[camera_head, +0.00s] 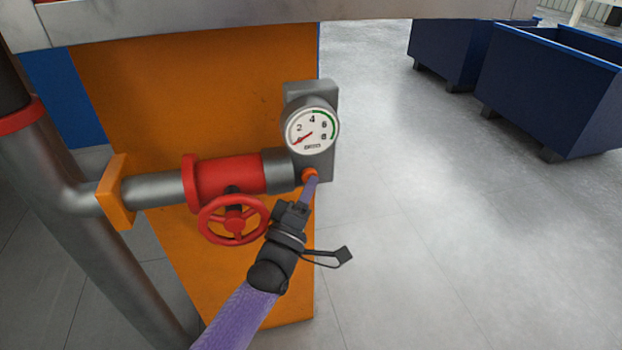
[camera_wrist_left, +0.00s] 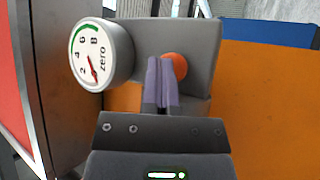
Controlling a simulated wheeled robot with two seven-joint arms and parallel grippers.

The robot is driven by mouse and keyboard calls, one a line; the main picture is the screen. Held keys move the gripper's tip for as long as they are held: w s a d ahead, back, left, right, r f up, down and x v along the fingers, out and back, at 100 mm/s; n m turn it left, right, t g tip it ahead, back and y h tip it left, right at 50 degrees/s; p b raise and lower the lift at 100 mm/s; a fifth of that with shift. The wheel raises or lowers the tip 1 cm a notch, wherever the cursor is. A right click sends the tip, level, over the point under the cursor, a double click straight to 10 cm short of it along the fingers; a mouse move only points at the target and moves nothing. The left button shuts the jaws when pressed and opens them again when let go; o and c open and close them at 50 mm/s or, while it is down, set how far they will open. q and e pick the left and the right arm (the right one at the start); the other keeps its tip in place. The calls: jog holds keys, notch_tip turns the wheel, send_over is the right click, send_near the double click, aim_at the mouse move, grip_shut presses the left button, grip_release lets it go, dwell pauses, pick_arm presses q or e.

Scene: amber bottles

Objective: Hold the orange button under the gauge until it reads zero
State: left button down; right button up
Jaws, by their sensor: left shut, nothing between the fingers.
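The round white gauge (camera_head: 312,131) sits on a grey plate; its red needle points lower left, at or near the zero end of the scale. The gauge also shows turned on its side in the left wrist view (camera_wrist_left: 101,54). The orange button (camera_head: 310,174) is just below the gauge. My left gripper (camera_head: 311,183) is shut and empty, with its purple fingertips at the button. In the left wrist view the fingertips (camera_wrist_left: 162,62) cover part of the button (camera_wrist_left: 178,66) and appear to touch it. How far it is pressed I cannot tell. My right gripper is out of view.
A red handwheel (camera_head: 233,220) and a red-and-grey pipe (camera_head: 228,175) stand left of my left gripper. An orange panel (camera_head: 190,90) is behind them. Blue bins (camera_head: 550,90) stand at the far right. The floor right of the gauge is clear.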

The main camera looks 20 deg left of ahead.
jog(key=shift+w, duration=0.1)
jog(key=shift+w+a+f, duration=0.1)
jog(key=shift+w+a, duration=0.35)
pick_arm(q)
jog(key=shift+s+d+p, duration=0.5)
jog(key=shift+s+p, duration=0.1)
jog(key=shift+s, duration=0.15)
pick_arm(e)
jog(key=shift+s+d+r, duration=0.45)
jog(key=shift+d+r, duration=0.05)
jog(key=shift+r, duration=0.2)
pick_arm(q)
jog(key=s+d+p, duration=0.1)
jog(key=s, duration=0.1)
jog(key=s+d+p, duration=0.1)
jog(key=s, duration=0.1)
jog(key=shift+d, duration=0.4)
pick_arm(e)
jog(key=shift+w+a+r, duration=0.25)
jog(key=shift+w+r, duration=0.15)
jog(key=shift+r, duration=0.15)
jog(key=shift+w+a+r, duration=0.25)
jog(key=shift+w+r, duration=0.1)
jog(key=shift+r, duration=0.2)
